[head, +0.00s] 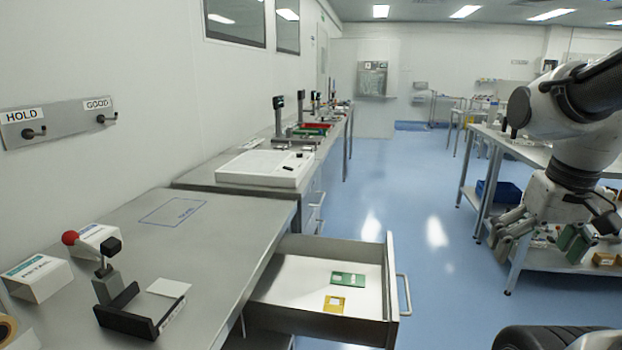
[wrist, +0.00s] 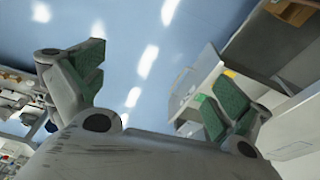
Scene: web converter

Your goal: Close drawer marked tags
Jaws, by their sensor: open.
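An open drawer (head: 290,270) sticks out from the steel bench at the lower middle of the head view. Its front panel carries a pale bar handle (head: 404,295) facing right. A green card (head: 348,279) and a yellow card (head: 334,304) lie inside. No drawer label is readable. The drawer also shows at the right of the wrist view (wrist: 207,76), partly behind a finger. My gripper (head: 540,232) is at the right of the head view, well to the right of the drawer and apart from it. In the wrist view its green-padded fingers (wrist: 155,88) are spread and empty.
A second bench with a white tray (head: 265,168) lies beyond. A shelved table (head: 500,140) stands at right. Blue floor (head: 425,215) is clear between.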

